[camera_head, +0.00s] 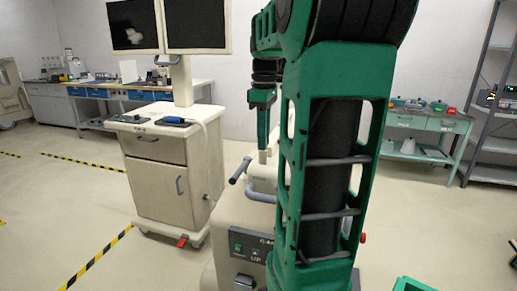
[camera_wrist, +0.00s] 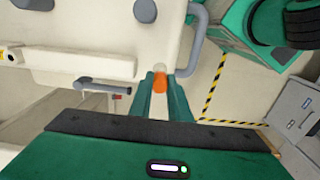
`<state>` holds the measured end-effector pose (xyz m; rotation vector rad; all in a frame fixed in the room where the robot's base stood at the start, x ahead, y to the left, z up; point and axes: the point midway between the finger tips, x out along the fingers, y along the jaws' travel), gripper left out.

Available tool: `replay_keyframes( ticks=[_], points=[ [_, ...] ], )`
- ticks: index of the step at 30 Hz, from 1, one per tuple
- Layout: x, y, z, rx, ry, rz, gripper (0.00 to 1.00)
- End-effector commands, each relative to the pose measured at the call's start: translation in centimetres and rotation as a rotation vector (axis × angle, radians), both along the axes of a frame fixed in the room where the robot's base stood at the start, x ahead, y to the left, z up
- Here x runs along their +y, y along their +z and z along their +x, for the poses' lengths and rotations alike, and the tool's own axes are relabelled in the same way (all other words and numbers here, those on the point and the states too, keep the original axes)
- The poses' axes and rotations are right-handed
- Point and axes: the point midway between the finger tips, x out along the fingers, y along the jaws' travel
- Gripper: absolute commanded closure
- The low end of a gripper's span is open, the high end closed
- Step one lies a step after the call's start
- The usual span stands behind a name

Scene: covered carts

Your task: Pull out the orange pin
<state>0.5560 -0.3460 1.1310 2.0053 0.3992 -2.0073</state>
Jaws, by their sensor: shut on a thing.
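The orange pin (camera_wrist: 160,84) shows in the wrist view between the two green fingers of my gripper (camera_wrist: 162,79). The fingers are shut on it. A pale round piece sits just beyond the pin, against the beige cart (camera_wrist: 95,30); I cannot tell how far the pin sits in the cart. In the head view my gripper (camera_head: 263,147) points down over the beige cart (camera_head: 228,218), which has a small front panel marked "UP". The pin's orange colour cannot be made out there, and my arm hides much of the cart.
Grey handles (camera_wrist: 102,86) and (camera_wrist: 191,40) flank the pin on the cart. In the head view a beige cabinet cart (camera_head: 160,178) with monitors stands to the left. Benches line the back wall, with a shelf rack (camera_head: 490,110) at right. Floor at left is open.

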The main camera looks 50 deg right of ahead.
Motion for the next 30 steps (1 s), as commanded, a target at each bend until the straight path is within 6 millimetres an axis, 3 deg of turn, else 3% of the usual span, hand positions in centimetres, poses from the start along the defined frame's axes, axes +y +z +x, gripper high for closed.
replay_keyframes(
  ticks=[30],
  points=[
    [0.0,3.5,0.0,0.0,0.0,-0.001,1.0]
  ],
)
